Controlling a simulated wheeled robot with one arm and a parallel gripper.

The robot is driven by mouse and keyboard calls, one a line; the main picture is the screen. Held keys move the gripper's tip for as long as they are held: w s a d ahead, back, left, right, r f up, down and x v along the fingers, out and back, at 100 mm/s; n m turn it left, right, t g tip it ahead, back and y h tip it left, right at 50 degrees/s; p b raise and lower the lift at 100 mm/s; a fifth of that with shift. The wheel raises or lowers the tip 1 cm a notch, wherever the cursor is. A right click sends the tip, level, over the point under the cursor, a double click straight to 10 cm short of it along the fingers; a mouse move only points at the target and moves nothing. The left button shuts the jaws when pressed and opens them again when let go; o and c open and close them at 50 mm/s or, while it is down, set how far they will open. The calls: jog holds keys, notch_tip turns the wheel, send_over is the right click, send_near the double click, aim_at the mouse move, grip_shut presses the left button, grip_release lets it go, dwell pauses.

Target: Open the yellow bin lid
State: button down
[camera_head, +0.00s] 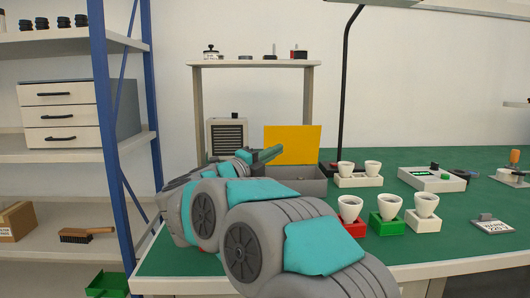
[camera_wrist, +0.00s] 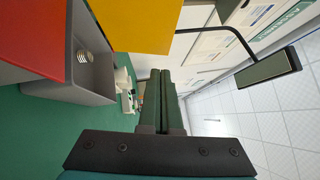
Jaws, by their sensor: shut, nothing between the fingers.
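The yellow lid (camera_head: 292,144) stands upright at the back of a grey bin (camera_head: 300,186) on the green bench. The lid also shows at the top of the wrist view (camera_wrist: 135,22). The bin (camera_wrist: 92,82) is open there, with a metal screw-base piece (camera_wrist: 85,57) inside. My gripper (camera_head: 278,149) is shut and empty, in front of the lid's left part in the head view. In the wrist view its closed fingers (camera_wrist: 160,76) point away beside the bin. I cannot tell whether they touch the lid.
A red panel (camera_wrist: 30,35) lies over the bin's left side in the wrist view. White cups on red (camera_head: 350,228), green (camera_head: 387,223) and white blocks stand right of my arm. A black lamp pole (camera_head: 343,100) rises behind the bin. A blue shelf post (camera_head: 105,120) stands at left.

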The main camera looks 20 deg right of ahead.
aim_at(285, 132)
jog(key=x, duration=0.2)
jog(key=w+p+x, duration=0.1)
jog(key=x, duration=0.2)
jog(key=a+x, duration=0.1)
jog(key=x, duration=0.2)
jog(key=shift+w, duration=0.3)
jog(key=shift+w+d+r+p, duration=0.15)
jog(key=shift+w, duration=0.2)
jog(key=shift+w+d+r+p, duration=0.15)
jog(key=shift+w, duration=0.25)
jog(key=shift+w+d+r+p, duration=0.2)
jog(key=shift+w+r, duration=0.1)
jog(key=shift+w, duration=0.4)
jog(key=shift+w+d+r+p, duration=0.15)
jog(key=shift+w+r, duration=0.15)
jog(key=shift+w, duration=0.4)
jog(key=shift+w+d+r, duration=0.1)
jog(key=shift+w+d, duration=0.2)
jog(key=shift+w, duration=0.55)
jog(key=shift+s, duration=0.15)
